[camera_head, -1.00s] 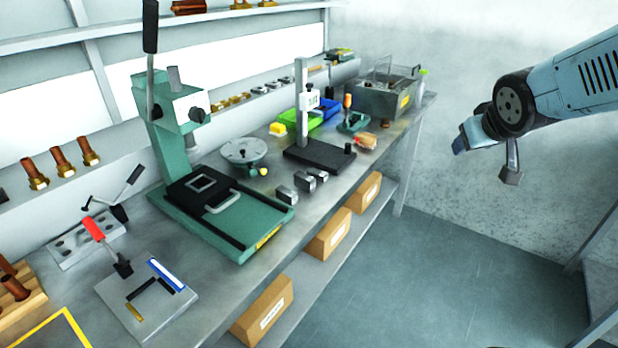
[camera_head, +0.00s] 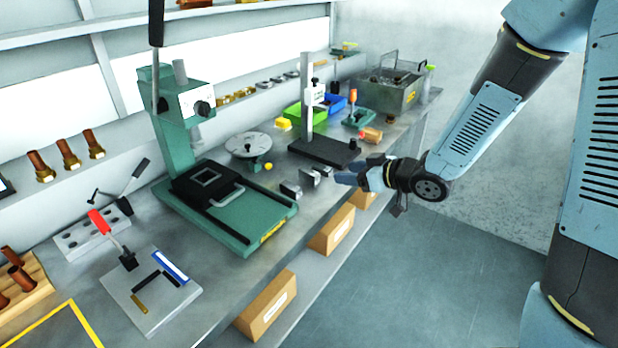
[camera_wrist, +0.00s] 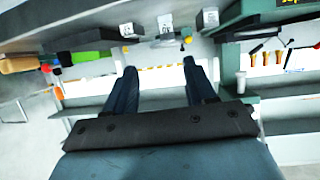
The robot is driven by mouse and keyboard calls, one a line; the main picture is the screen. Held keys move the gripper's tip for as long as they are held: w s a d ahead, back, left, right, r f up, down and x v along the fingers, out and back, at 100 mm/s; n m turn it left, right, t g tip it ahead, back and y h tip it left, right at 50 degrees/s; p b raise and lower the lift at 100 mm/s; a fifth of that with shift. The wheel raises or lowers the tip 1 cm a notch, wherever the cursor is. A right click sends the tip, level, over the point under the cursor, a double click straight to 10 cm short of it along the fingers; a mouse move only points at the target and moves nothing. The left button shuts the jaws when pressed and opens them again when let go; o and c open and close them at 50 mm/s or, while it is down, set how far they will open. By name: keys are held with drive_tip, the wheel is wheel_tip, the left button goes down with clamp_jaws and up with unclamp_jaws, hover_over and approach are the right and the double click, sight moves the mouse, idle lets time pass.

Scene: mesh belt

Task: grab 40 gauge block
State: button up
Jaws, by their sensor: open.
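Several small grey metal gauge blocks stand in a short row near the front edge of the bench: a near one (camera_head: 290,190), a middle one (camera_head: 309,178) and a far one (camera_head: 326,171). The wrist view shows three blocks near its top edge, at right (camera_wrist: 210,18), middle (camera_wrist: 166,24) and left (camera_wrist: 128,30). Their markings are too small to read, so I cannot tell which is the 40. My gripper (camera_head: 350,171) is open and empty, just right of the far block in the head view. Its two fingers (camera_wrist: 160,70) also show in the wrist view, pointing towards the row.
A height gauge with a black base (camera_head: 325,151) stands behind the blocks. A green press (camera_head: 240,217) stands to their left, and a round grey plate (camera_head: 249,146) lies behind. Cardboard boxes (camera_head: 332,228) sit on the shelf below. The floor at right is clear.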

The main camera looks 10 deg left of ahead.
sight(317, 174)
drive_tip(key=x, duration=0.9)
drive_tip(key=shift+s+a, duration=0.1)
drive_tip(key=shift+s, duration=0.15)
drive_tip(key=shift+s+x, duration=0.15)
drive_tip(key=shift+x, duration=1.1)
drive_tip(key=shift+s+x, duration=0.15)
drive_tip(key=shift+x, duration=1.15)
drive_tip(key=shift+a, duration=0.1)
clamp_jaws()
